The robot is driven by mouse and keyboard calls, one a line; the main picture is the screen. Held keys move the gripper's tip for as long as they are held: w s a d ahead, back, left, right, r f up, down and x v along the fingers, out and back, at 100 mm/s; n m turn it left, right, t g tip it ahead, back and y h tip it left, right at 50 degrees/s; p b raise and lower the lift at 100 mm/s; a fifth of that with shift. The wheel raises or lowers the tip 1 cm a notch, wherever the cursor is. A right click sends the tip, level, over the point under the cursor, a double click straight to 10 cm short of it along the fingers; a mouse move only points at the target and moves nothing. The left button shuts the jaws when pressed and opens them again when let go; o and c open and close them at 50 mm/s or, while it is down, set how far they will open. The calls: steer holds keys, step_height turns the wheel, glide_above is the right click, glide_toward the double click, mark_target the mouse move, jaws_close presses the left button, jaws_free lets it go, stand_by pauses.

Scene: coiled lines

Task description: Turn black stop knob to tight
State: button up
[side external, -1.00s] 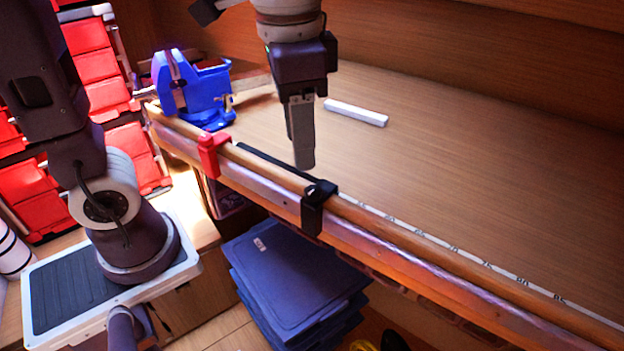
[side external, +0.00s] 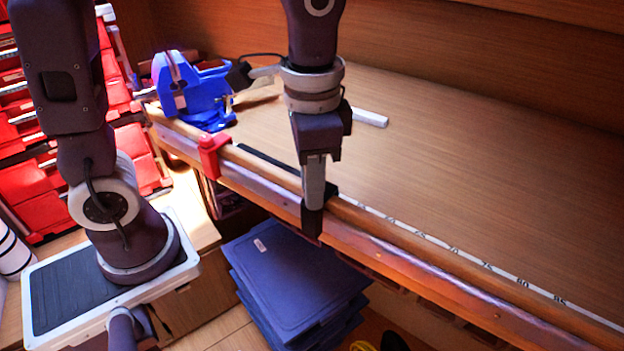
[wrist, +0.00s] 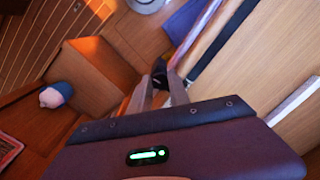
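The black stop (side external: 312,221) is clamped on the wooden rail along the bench's front edge. My gripper (side external: 313,200) points down right over it, and its fingers hide the top of the stop and the knob in the side view. In the wrist view, my gripper's two fingers (wrist: 161,85) stand apart, with a gap between them. The dark top of the stop (wrist: 159,72) shows at the fingertips, roughly between them. I cannot tell whether the fingers touch the knob, or how the knob is turned.
A red stop (side external: 212,155) sits on the same rail (side external: 440,262) to the left. A blue vise (side external: 190,90) stands behind it. A white bar (side external: 370,117) lies on the bench behind my gripper. A numbered scale (side external: 455,250) runs along the rail. Blue lids (side external: 290,280) are stacked below.

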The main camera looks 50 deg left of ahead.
jaws_close()
steer(key=m, duration=0.8)
steer(key=shift+w+m, duration=0.1)
steer(key=shift+m, duration=0.2)
steer(key=m, duration=0.9)
steer(key=shift+w, duration=0.1)
steer(key=shift+m, duration=0.3)
